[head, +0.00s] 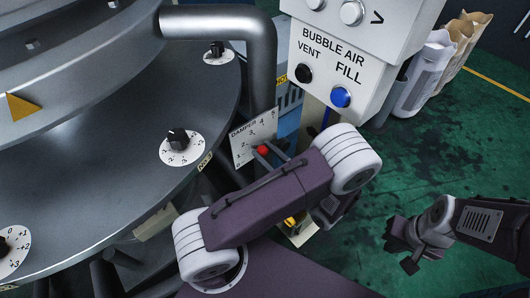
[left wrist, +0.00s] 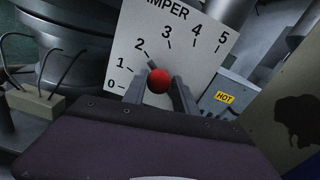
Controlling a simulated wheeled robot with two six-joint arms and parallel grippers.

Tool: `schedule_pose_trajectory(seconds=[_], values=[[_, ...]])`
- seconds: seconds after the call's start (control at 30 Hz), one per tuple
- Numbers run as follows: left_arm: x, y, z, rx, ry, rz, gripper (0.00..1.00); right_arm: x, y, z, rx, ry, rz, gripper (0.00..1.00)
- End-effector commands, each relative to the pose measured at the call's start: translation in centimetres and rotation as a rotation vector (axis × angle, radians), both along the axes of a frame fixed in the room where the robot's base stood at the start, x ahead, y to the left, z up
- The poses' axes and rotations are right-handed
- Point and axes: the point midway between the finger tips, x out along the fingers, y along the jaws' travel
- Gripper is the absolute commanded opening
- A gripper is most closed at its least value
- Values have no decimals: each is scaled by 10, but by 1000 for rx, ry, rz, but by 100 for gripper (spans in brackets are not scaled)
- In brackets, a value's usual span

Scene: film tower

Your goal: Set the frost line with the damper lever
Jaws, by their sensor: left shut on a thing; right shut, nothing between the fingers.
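The damper lever has a red ball knob (head: 262,150) and stands in front of a white damper plate (head: 240,151) numbered 0 to 5. In the left wrist view the red knob (left wrist: 159,81) sits between the two grey fingers of my left gripper (left wrist: 160,92), which is shut on it. The grey tip behind the knob lies near the 2, on the side towards the 3. The plate (left wrist: 185,20) is tilted in that view. In the head view my left arm hides most of the left gripper. My right gripper (head: 405,255) is shut and empty, low over the floor at right.
A large metal drum (head: 80,180) with dials fills the left. A control box (head: 345,55) with VENT and FILL buttons stands behind the lever. White and brown sacks (head: 425,75) stand at the back right. The green floor (head: 450,150) is clear at right.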

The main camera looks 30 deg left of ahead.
Motion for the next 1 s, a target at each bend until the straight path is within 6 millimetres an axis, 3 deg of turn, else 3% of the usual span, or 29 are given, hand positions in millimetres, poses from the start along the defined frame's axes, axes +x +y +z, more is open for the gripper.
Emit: schedule_pose_trajectory(seconds=[0.83,1.0], values=[[-4,2,-5,-2,16,11,0,0,0,-2,0,0,0,0],[0,1,-20,-64,-135,10,0,0,0,-10,0,0,0,0]])
